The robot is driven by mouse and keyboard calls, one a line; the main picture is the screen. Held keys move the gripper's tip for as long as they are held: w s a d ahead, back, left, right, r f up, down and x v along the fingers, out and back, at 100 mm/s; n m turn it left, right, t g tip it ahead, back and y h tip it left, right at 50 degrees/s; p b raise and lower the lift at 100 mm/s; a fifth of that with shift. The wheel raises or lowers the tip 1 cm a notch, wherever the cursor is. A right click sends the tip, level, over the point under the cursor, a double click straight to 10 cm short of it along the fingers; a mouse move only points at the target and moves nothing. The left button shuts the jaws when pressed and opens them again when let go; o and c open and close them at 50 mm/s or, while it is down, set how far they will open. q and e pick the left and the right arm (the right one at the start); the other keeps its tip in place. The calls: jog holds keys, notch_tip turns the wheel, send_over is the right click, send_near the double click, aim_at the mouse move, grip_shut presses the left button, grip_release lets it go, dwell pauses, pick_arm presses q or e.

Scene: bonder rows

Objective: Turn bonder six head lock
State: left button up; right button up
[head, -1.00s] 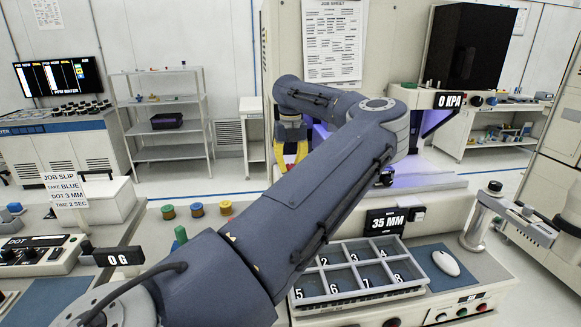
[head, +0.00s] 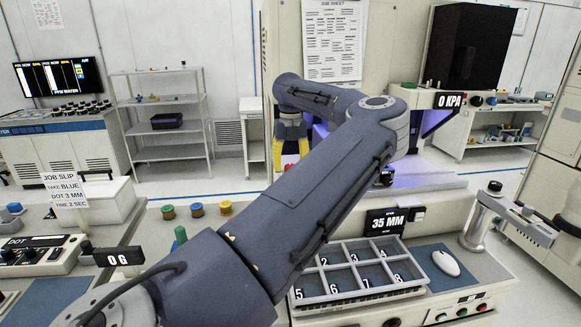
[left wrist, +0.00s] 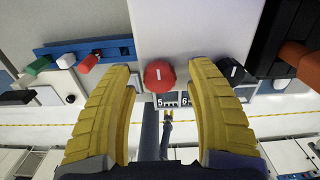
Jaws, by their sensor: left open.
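My left gripper (head: 290,152) is open at the far side of the bench, partly behind my own arm in the head view. In the left wrist view its two yellow fingers (left wrist: 163,110) are spread wide with nothing held between them. A round red knob (left wrist: 159,74) with a short white line on it shows just beyond the fingertips, between them and not touched. A small plate with the numbers 5 and 6 (left wrist: 168,100) is beside it. I cannot tell for sure that this knob is the bonder six head lock. My right gripper is not in view.
A numbered tray (head: 345,293), a mouse (head: 446,262) and a 35 MM display (head: 385,222) are near the front. A blue rail with coloured levers (left wrist: 85,52) is left of the knob, and a dark block with an orange part (left wrist: 290,50) is right of it.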

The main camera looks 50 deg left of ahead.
aim_at(290, 165)
pick_arm(q)
notch_tip(290, 165, up, 12)
jog(key=shift+f, duration=0.25)
dwell(0.7)
